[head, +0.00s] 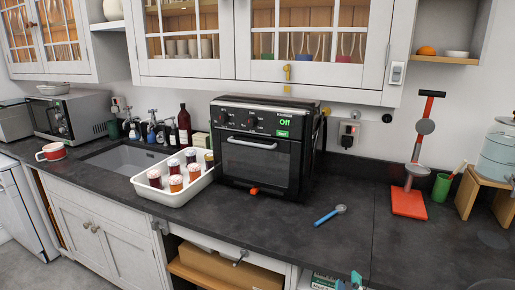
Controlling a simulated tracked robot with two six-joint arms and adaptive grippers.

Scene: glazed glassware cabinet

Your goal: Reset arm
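My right gripper (349,282) shows only at the bottom edge, in front of the counter. Two small teal tips are visible there, apart from each other, with nothing seen between them. The rest of this gripper is cut off by the frame. My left gripper is not in view. The glazed wall cabinet (236,73) hangs above the counter with its doors closed. Glasses and cups show behind the panes.
A black oven (262,160) reading "Off" stands on the dark counter (290,245). Left of it are a white tray (178,198) of jars and a sink. A blue-handled tool (327,216) lies to the right. A red-based stand (408,203) and a glass dispenser (497,152) stand further right.

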